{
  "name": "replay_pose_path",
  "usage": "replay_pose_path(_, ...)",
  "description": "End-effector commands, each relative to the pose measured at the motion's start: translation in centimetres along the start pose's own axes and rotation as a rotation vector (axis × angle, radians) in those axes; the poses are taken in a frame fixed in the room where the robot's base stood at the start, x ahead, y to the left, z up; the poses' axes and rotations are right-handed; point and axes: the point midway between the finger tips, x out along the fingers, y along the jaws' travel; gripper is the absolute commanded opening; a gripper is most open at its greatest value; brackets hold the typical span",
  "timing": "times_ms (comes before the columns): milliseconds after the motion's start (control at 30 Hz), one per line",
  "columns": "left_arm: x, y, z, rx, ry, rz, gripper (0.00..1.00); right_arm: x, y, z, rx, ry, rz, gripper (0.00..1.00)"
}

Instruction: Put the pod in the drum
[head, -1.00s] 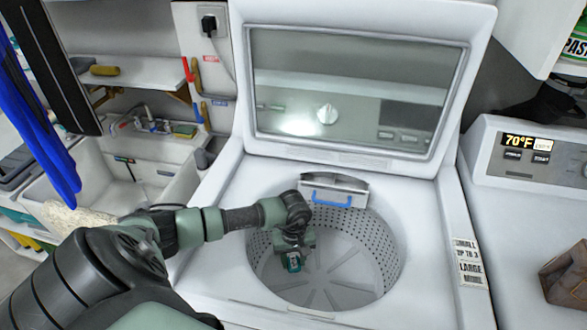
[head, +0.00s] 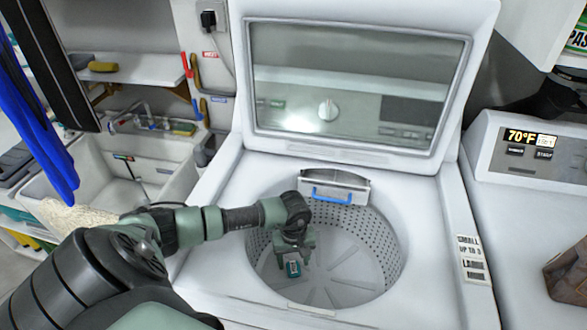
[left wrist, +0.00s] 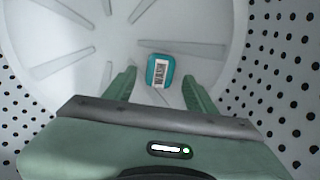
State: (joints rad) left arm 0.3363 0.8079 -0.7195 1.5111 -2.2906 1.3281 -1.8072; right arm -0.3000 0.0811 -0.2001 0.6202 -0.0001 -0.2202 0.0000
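The pod (head: 293,269) is a small teal block with a white label. It is inside the washer's drum (head: 345,255), low over the perforated tub's pale floor. My left gripper (head: 293,258) points down into the drum from the left, directly above the pod. In the left wrist view its two green fingers (left wrist: 159,80) are spread apart. The pod (left wrist: 160,70) shows between and just beyond the fingertips, with a gap on each side. I cannot tell whether it fully rests on the drum floor. My right gripper is out of view.
The washer's lid (head: 350,85) stands open behind the drum. A dispenser with a blue handle (head: 332,196) sits at the drum's back rim. A sink (head: 110,180) is to the left and another machine (head: 530,200) to the right. The drum's right half is clear.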

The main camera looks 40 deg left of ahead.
Motion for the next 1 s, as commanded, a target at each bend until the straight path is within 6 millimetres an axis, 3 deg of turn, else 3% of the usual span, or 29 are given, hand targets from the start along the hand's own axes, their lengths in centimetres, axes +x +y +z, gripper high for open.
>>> replay_pose_path(333, -0.2, 0.0, 0.0, 0.000, 0.000, 0.000, 0.59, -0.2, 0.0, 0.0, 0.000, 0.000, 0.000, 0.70)
replay_pose_path(533, -2.1, 0.0, 0.0, -0.001, -0.002, 0.001, 0.59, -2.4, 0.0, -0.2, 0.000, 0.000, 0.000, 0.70)
replay_pose_path(567, -2.3, 0.1, -0.2, 0.001, 0.003, 0.004, 0.59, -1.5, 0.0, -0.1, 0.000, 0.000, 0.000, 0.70)
replay_pose_path(800, -7.8, 0.0, -0.2, 0.003, 0.005, 0.003, 0.59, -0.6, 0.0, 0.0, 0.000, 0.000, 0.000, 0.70)
replay_pose_path(1000, -11.4, 0.1, -0.1, 0.001, 0.003, 0.002, 0.59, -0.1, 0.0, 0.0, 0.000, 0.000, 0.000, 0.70)
